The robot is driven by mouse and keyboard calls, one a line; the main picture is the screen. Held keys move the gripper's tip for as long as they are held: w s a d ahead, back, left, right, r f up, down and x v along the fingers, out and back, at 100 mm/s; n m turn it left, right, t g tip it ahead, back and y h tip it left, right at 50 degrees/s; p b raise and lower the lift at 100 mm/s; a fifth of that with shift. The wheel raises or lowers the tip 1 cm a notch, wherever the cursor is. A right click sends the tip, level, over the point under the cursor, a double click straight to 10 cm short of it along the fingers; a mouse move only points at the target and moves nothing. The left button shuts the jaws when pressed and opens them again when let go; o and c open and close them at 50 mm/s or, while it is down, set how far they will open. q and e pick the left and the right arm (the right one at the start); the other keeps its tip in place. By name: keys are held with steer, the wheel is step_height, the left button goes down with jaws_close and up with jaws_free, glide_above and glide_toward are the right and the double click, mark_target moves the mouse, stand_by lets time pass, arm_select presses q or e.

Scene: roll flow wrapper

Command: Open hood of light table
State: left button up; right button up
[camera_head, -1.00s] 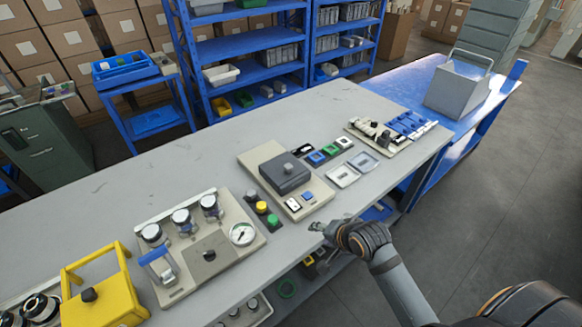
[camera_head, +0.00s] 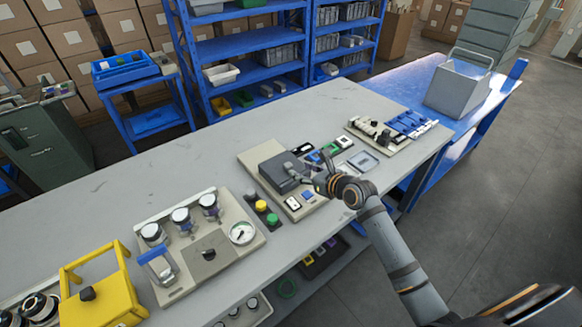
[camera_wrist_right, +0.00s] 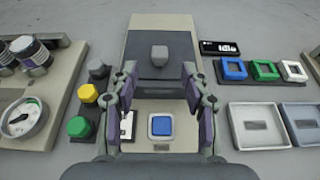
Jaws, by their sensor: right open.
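The light table is a beige base (camera_head: 254,158) with a dark grey hood (camera_head: 276,176) lying down over its middle. In the right wrist view a lighter grey knob (camera_wrist_right: 159,54) stands on the hood (camera_wrist_right: 145,72). My right gripper (camera_head: 304,171) is at the hood's right side in the head view. In the wrist view its fingers (camera_wrist_right: 160,84) are spread wide, one on each side of the hood's near part, with the knob ahead between them. Nothing is held. I cannot tell whether the fingers touch the hood. The left gripper does not show.
A blue button (camera_wrist_right: 162,126) sits on the base's near part. Yellow and green buttons (camera_head: 260,206) stand to the left. A small display (camera_wrist_right: 220,48), coloured frames and shallow trays (camera_wrist_right: 258,126) lie to the right. A gauge panel (camera_head: 225,255) is further left.

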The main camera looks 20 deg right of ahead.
mark_target(288, 165)
steer(key=x, duration=0.7)
steer(key=shift+a+f, duration=0.1)
jaws_close()
